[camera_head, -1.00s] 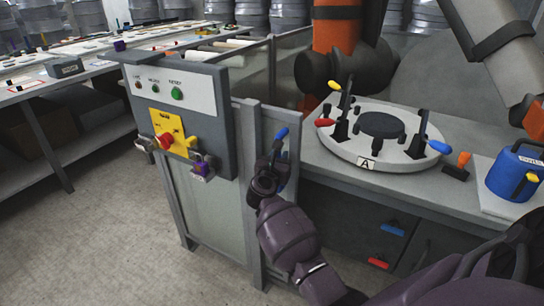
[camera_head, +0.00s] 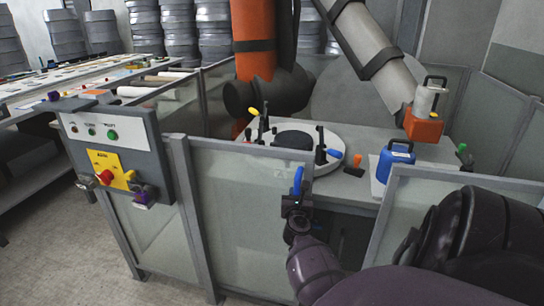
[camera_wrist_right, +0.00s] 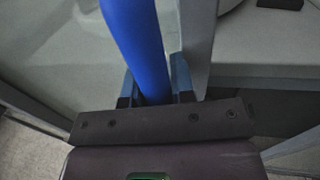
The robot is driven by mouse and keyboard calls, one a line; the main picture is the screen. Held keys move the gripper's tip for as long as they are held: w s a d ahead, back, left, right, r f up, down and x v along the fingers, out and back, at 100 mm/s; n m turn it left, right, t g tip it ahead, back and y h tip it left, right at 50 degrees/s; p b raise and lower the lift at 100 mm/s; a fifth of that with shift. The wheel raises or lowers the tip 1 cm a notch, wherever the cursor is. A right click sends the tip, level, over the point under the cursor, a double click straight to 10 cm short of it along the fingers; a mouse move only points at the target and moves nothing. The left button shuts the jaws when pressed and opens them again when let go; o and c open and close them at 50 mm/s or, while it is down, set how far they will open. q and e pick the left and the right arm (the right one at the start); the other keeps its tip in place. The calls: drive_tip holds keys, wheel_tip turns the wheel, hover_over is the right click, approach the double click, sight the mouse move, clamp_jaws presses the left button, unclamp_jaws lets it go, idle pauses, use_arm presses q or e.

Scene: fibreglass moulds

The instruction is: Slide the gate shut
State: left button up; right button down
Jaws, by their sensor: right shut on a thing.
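The gate (camera_head: 245,212) is a pale translucent panel in a grey frame, standing right of the control box. A blue upright handle (camera_head: 298,180) is at its right edge. My right gripper (camera_head: 295,200) is shut on this handle. In the right wrist view the blue handle (camera_wrist_right: 140,45) runs between the fingers, beside a grey upright of the frame (camera_wrist_right: 198,45). A gap remains between the gate's right edge and the fixed fence panel (camera_head: 455,200) on the right. My arm hides the lower part of this gap. My left gripper is not in view.
A grey control box (camera_head: 115,135) with buttons, a yellow plate and a red knob stands left. Behind the gate are a round white mould turntable (camera_head: 330,140), a blue canister (camera_head: 395,160) and an orange-and-grey robot arm (camera_head: 253,55). Pale floor (camera_head: 45,255) is clear at left.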

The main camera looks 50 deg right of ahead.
drive_tip(key=s+d+p, duration=0.1)
drive_tip(key=s+d, duration=0.3)
drive_tip(key=s, duration=0.6)
drive_tip(key=shift+s+d, duration=0.25)
drive_tip(key=shift+s, duration=0.15)
drive_tip(key=shift+f, duration=0.1)
drive_tip(key=c, duration=1)
unclamp_jaws()
drive_tip(key=shift+s, duration=0.15)
drive_tip(key=shift+o, duration=0.2)
drive_tip(key=shift+a, duration=0.1)
